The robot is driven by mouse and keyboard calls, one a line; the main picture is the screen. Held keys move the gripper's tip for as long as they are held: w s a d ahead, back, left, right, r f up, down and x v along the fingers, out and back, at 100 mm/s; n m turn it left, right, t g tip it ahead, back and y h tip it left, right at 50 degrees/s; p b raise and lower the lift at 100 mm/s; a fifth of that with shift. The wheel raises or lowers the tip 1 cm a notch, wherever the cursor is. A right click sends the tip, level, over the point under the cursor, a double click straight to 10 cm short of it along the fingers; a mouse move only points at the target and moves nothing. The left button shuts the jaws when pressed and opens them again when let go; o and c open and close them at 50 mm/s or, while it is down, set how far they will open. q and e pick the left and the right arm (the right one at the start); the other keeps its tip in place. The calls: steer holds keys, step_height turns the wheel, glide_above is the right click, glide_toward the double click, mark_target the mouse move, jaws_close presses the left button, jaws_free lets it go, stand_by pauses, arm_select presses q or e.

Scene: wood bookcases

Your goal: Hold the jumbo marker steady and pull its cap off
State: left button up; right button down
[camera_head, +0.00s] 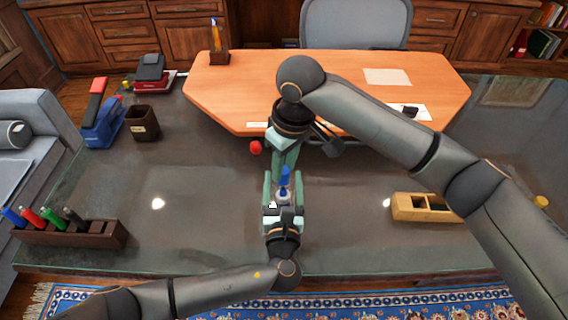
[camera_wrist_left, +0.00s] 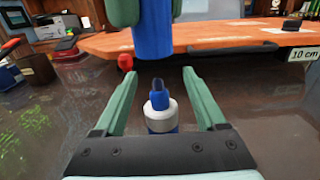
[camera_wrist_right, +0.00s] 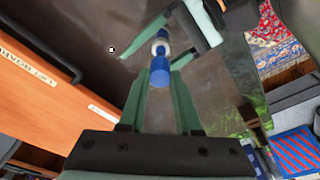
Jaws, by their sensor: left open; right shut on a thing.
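The jumbo marker's blue and white body (camera_wrist_left: 161,118) stands upright with its dark tip bare in the left wrist view. It also shows in the head view (camera_head: 284,197); its foot is hidden by my left gripper. My left gripper (camera_head: 283,186) is open, with one finger on each side of the body and gaps between. My right gripper (camera_head: 286,164) is shut on the blue cap (camera_wrist_left: 152,35), holding it above the body, apart from it. The cap also shows between the right fingers in the right wrist view (camera_wrist_right: 160,73).
A dark rack (camera_head: 75,236) with several coloured markers stands at the left. A small red ball (camera_head: 255,147) is just left of my right gripper. A blue stapler (camera_head: 103,122) and a dark cup (camera_head: 142,124) stand at the back left.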

arm_select(q)
steer(key=s, duration=1.2)
steer(key=shift+s, duration=0.1)
arm_select(e)
steer(key=shift+s, duration=0.1)
